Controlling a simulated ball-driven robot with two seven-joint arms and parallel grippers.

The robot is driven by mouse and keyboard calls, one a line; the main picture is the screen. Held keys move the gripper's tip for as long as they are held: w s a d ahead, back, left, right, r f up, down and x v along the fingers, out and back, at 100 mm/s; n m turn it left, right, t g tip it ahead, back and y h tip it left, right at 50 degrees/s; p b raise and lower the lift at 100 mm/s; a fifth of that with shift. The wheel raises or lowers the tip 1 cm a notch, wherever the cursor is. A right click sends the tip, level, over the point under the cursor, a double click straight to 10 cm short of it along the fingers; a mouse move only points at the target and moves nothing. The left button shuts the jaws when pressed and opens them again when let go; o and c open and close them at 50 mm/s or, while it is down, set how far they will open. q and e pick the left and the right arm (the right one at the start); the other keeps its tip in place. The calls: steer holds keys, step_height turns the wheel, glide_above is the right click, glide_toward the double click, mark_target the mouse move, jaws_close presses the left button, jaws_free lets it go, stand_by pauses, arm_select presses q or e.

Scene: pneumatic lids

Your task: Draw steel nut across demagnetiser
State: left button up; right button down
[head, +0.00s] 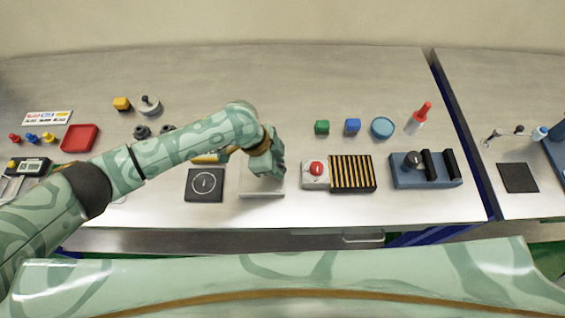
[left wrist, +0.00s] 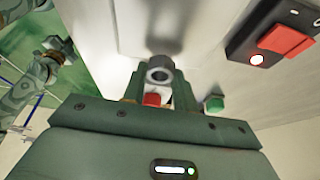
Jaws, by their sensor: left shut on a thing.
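My left gripper (head: 277,172) is above the pale plate (head: 262,195) near the table's front edge. The nut is hidden in the head view. The black-and-yellow striped block (head: 352,173), apparently the demagnetiser, lies to the right of the gripper. A red-button box (head: 316,175) adjoins it; a red switch and a lit lamp show in the left wrist view. A patterned arm, seemingly my right, shows at that view's left edge; its jaws are unclear.
A black pad with a white circle (head: 205,184) lies left of the plate. A blue holder (head: 425,179) is farther right. The table's back is clear.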

arm_select(q)
steer(key=shift+w+a+b, duration=0.15)
steer(key=shift+a+b, duration=0.45)
steer(key=shift+a, duration=2.95)
steer(key=shift+w+a+f+b, duration=0.1)
steer(key=shift+a+b, duration=0.7)
steer(key=shift+a, duration=2)
steer(key=p+v, duration=0.2)
steer(key=v, duration=0.1)
steer(key=shift+a+f+p, duration=0.1)
steer(key=shift+p, duration=0.3)
steer(key=shift+r+p, duration=1.75)
steer(key=shift+p, duration=0.4)
